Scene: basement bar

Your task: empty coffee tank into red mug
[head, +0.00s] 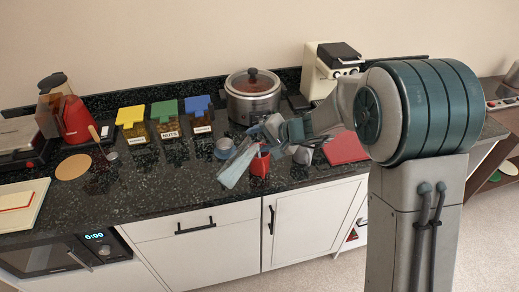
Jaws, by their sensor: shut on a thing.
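The red mug (260,164) stands upright near the front edge of the dark speckled counter (175,193). My gripper (264,136) is above it, shut on a pale, clear vessel, which looks like the coffee tank (237,166). The tank is strongly tilted, its lower end pointing down and left, and it overlaps the mug's left side in view. I cannot tell whether they touch, or whether anything is in the tank or mug. The fingertips are small and partly hidden.
A slow cooker (252,98) and a cream coffee machine (317,75) stand at the back. Lidded yellow, green and blue containers (167,118) are left of the cooker. A small grey cup (224,148) is close to the tank; a red flat item (347,148) lies right.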

